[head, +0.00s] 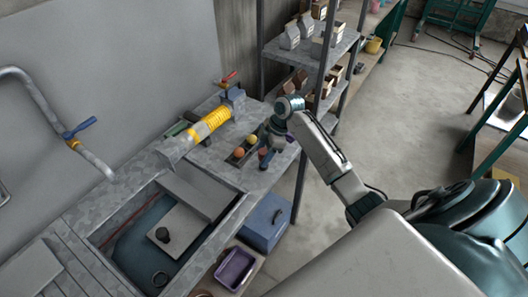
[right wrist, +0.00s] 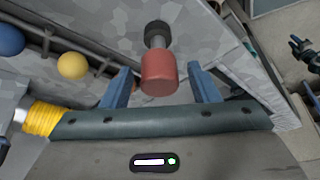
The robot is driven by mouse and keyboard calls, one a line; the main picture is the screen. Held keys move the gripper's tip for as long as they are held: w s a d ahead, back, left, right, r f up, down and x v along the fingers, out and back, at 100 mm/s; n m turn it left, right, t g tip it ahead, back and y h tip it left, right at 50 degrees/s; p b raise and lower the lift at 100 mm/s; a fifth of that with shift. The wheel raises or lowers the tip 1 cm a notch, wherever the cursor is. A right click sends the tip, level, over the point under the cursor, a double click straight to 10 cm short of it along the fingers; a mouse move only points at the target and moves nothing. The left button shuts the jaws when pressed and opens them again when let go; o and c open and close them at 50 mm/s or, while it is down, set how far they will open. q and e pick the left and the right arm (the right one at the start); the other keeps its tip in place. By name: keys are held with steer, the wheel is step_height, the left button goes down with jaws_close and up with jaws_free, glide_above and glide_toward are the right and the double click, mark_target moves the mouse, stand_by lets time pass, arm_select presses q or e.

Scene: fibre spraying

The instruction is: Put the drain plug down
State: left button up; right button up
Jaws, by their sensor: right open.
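A reddish cylinder with a grey neck and a dark knob, which I take for the drain plug (right wrist: 158,72), shows in the right wrist view between my right gripper's (right wrist: 163,78) two blue fingers. The fingers are spread, with gaps on both sides of it. I cannot tell whether it touches the surface below. In the head view my right gripper (head: 268,155) is low over the bench's right part, beside small coloured balls, and mostly hides the spot. My left gripper is not in view. The sink (head: 135,245) lies at the lower left with a dark ring in it.
A yellow-sleeved nozzle (head: 209,124) lies on the bench behind. Yellow (right wrist: 74,66) and blue (right wrist: 9,40) balls lie close to the gripper. A blue box (head: 265,222) stands below the bench's front edge.

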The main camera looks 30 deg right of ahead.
steer(key=shift+r, duration=0.2)
steer(key=shift+d+r, duration=0.2)
steer(key=shift+r, duration=0.05)
steer(key=b+v, duration=0.4)
steer(key=v, duration=0.7)
steer(key=shift+s+r, duration=0.1)
